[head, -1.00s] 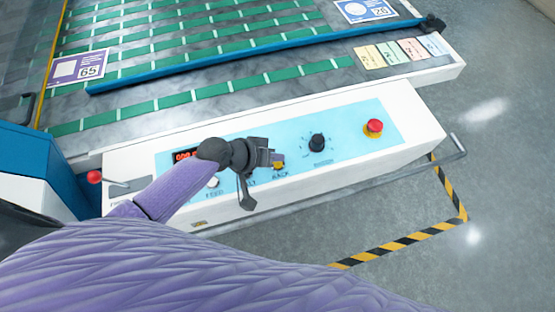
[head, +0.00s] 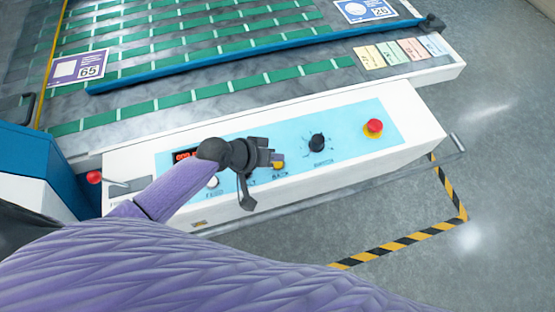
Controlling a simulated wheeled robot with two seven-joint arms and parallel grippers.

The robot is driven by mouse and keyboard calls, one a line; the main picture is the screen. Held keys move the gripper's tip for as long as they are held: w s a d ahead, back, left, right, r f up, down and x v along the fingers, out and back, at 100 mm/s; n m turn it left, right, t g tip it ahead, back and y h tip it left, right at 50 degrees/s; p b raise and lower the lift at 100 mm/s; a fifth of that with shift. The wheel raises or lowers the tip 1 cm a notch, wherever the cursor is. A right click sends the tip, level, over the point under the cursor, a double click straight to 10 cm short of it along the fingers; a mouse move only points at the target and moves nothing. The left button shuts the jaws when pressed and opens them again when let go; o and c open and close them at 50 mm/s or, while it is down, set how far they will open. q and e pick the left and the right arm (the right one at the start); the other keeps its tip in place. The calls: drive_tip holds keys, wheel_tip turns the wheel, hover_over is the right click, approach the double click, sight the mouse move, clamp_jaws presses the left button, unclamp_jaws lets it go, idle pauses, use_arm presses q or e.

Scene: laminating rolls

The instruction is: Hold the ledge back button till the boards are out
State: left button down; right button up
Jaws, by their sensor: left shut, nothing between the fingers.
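The light blue control panel (head: 350,118) sits on a white machine housing. Its yellow button (head: 278,166), labelled BACK, shows just past the fingertips of my left gripper (head: 270,158). The gripper is shut and empty. Its fingers lie over or beside the button; I cannot tell whether they press it. The blue ledge bar (head: 250,56) lies across the green-striped belt bed. Two cards rest on the bed: a purple one marked 65 (head: 79,68) and a blue one marked 26 (head: 364,10). No boards are clearly recognisable. My right gripper is not in view.
A black knob (head: 317,143) and a red emergency stop (head: 374,126) are right of the button. A white FEED button (head: 212,183) is left, partly behind my arm. A red ball lever (head: 94,177) stands farther left. Open floor lies right.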

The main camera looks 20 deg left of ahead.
use_arm(q)
drive_tip(key=shift+f, duration=0.15)
drive_tip(key=shift+f+b, duration=0.3)
drive_tip(key=shift+f+b, duration=0.35)
drive_tip(key=shift+f, duration=0.05)
idle(0.5)
drive_tip(key=shift+r, duration=0.1)
idle(2.5)
drive_tip(key=shift+r+p, duration=0.8)
drive_tip(key=shift+p, duration=0.1)
wheel_tip(320, 180, up, 5)
drive_tip(key=p, duration=0.5)
